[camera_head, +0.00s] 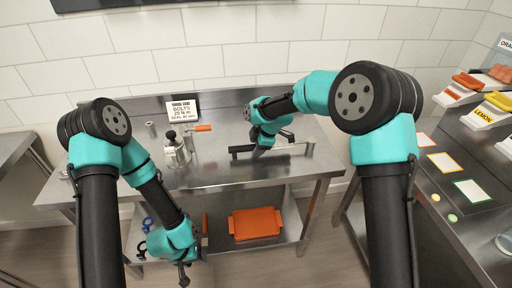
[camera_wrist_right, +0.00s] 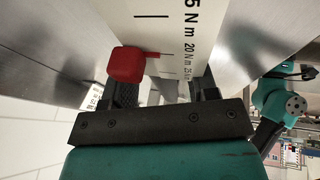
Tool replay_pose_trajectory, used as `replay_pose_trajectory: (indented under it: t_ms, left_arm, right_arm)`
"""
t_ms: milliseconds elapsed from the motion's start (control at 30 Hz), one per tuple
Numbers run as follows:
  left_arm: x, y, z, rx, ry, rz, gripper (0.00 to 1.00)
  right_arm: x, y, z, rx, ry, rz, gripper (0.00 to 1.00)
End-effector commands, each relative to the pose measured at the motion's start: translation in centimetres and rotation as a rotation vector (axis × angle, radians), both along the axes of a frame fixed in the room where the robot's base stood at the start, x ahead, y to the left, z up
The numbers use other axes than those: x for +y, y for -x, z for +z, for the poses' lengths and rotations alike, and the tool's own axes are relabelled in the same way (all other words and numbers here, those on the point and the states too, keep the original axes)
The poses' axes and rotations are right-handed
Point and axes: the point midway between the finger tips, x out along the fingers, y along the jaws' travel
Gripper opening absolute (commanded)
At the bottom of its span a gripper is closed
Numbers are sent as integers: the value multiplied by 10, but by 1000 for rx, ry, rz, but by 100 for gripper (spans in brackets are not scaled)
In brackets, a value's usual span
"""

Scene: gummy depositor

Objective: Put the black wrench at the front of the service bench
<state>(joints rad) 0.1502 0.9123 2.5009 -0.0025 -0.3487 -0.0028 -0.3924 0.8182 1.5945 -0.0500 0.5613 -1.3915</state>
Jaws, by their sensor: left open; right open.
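A black bar-shaped tool (camera_head: 241,150), which looks like the black wrench, lies on the right half of the service bench (camera_head: 210,178). My right gripper (camera_head: 264,143) is down at it and hides part of it. In the right wrist view my right gripper (camera_wrist_right: 165,92) is open. A white plate with a printed N m scale (camera_wrist_right: 172,28) lies just beyond its fingers, and a red block (camera_wrist_right: 126,64) is by the left finger. I cannot tell whether the fingers touch anything. My left gripper (camera_head: 184,272) is open and empty, pointing down in front of the bench.
A metal fixture (camera_head: 177,151) with an orange handle (camera_head: 203,128) stands left of the tool, below a bolt-torque sign (camera_head: 182,110). An orange tray (camera_head: 255,223) sits on the lower shelf. A side counter (camera_head: 462,215) with coloured cards is at right. The bench's front strip is mostly clear.

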Motion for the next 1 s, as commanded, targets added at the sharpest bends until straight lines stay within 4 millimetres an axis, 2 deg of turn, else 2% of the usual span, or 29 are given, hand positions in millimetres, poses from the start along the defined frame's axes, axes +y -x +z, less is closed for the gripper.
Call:
replay_pose_trajectory:
  t_ms: [533, 700, 1000]
  left_arm:
    - [0, 0, 0, 0, 0, 0, 54]
    - [0, 0, 0, 0, 0, 0, 54]
    - [0, 0, 0, 0, 0, 0, 54]
  right_arm:
    - [-36, 15, 87, -2, -1, -1, 54]
    - [-41, 18, 99, -1, 0, 0, 54]
    - [-42, 19, 101, 1, 0, 0, 54]
